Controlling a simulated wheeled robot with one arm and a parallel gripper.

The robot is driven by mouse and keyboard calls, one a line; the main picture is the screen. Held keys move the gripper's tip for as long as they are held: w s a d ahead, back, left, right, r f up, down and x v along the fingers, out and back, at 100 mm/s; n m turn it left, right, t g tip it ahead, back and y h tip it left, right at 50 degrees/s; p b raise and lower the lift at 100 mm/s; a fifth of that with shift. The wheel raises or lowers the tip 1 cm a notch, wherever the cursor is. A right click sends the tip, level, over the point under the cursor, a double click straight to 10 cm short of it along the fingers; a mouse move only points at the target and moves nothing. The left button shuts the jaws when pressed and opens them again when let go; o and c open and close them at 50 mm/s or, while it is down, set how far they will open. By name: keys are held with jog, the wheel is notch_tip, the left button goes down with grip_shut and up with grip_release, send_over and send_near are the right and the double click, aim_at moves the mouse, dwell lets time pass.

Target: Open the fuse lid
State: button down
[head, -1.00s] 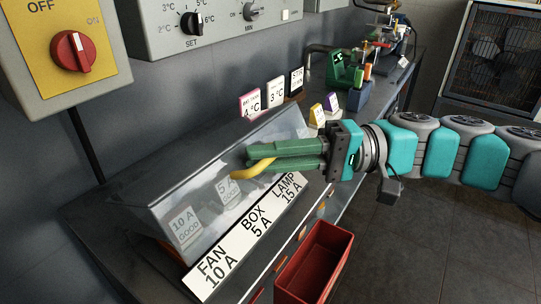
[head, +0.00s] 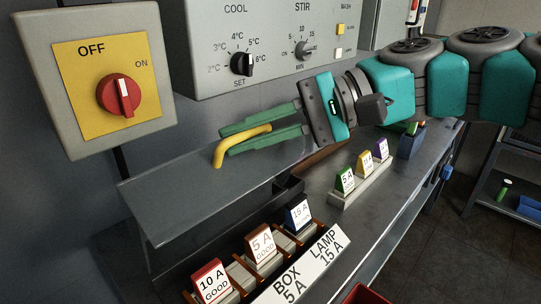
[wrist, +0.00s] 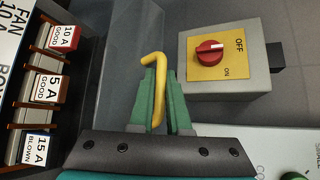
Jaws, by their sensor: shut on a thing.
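The fuse lid (head: 190,205) is a grey see-through panel, swung up off the fuse box. Its yellow handle (head: 220,155) is a bent bar, also seen in the wrist view (wrist: 154,62). My gripper (head: 226,141) has its green fingers shut on the handle. In the wrist view, my gripper (wrist: 162,92) has a finger on each side of the bar. Below the lid, three fuses stand uncovered: red 10 A (head: 211,280), brown 5 A (head: 261,244) and blue 15 A (head: 299,214). In the wrist view the blue one (wrist: 37,148) reads BLOWN.
A red OFF/ON switch (head: 121,96) is on the wall at left, beside a control panel (head: 270,45) with knobs. A tray (head: 362,190) with green, yellow and purple spare fuses sits right of the box. A red bin (head: 365,295) is at the bottom edge.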

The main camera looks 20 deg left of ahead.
jog(key=shift+h, duration=0.3)
jog(key=w+a, duration=0.1)
jog(key=a, duration=0.1)
jog(key=w+a, duration=0.1)
jog(key=a, duration=0.1)
jog(key=a+r, duration=0.1)
jog(key=a, duration=0.1)
jog(key=shift+w+a, duration=0.2)
jog(key=shift+w, duration=0.2)
jog(key=shift+w+a+f+m+h, duration=0.1)
jog(key=shift+w+a+m+h, duration=0.15)
jog(key=shift+a, duration=0.3)
jog(key=shift+w+a+m+h, duration=0.15)
jog(key=shift+a+m, duration=0.1)
jog(key=shift+a, duration=0.25)
jog(key=c, duration=0.9)
grip_release()
jog(key=shift+d, duration=0.1)
jog(key=shift+v, duration=3.9)
